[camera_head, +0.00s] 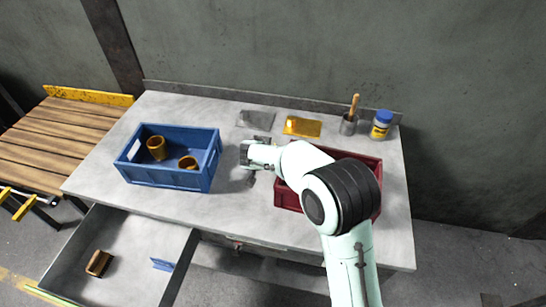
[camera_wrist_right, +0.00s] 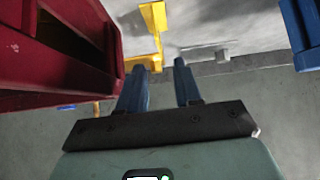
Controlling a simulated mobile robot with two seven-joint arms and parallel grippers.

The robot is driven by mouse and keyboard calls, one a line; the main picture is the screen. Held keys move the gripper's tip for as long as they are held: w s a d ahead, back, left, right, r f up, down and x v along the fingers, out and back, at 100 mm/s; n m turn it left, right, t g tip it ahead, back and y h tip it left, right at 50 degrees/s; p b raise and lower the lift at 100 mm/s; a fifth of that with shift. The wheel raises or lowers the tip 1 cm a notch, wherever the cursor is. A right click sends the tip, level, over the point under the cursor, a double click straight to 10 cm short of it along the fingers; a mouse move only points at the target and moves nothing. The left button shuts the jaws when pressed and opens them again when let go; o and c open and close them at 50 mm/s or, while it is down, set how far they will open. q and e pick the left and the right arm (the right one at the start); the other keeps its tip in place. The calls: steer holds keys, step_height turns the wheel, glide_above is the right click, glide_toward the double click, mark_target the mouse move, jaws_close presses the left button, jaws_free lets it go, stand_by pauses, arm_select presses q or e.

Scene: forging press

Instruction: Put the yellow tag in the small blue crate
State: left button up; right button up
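The yellow tag (camera_head: 302,126) is at the back of the grey table, right of a grey tag (camera_head: 255,119). In the right wrist view, which looks upside down, the yellow tag (camera_wrist_right: 153,18) shows beyond the fingertips. My right gripper (camera_wrist_right: 160,64) has two blue fingers apart with nothing held between them. In the head view the right gripper (camera_head: 246,155) is over the table between the two crates, left of and nearer than the yellow tag. The blue crate (camera_head: 165,177) stands at the left with two brown-yellow cups inside. My left gripper is not identifiable in view.
A dark red crate (camera_head: 372,165) stands right of the gripper, partly hidden by my right arm. A brush in a grey cup (camera_head: 348,125) and a blue-capped bottle (camera_head: 381,125) stand behind it. An open drawer (camera_head: 130,265) at front left holds a brush and a blue piece.

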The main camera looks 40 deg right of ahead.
steer(key=p+x, duration=0.1)
steer(key=x, duration=0.4)
steer(key=shift+w+d+f, duration=0.1)
steer(key=shift+d+f, duration=0.1)
steer(key=p+x, duration=0.1)
steer(key=x, duration=0.4)
steer(key=shift+w+d+p, duration=0.1)
steer(key=shift+p, duration=0.3)
steer(key=shift+c, duration=0.6)
arm_select(q)
steer(key=r, duration=0.1)
steer(key=w+r, duration=0.1)
steer(key=r, duration=0.1)
steer(key=shift+w+r, duration=0.25)
steer(key=shift+w, duration=0.05)
arm_select(e)
jaws_close()
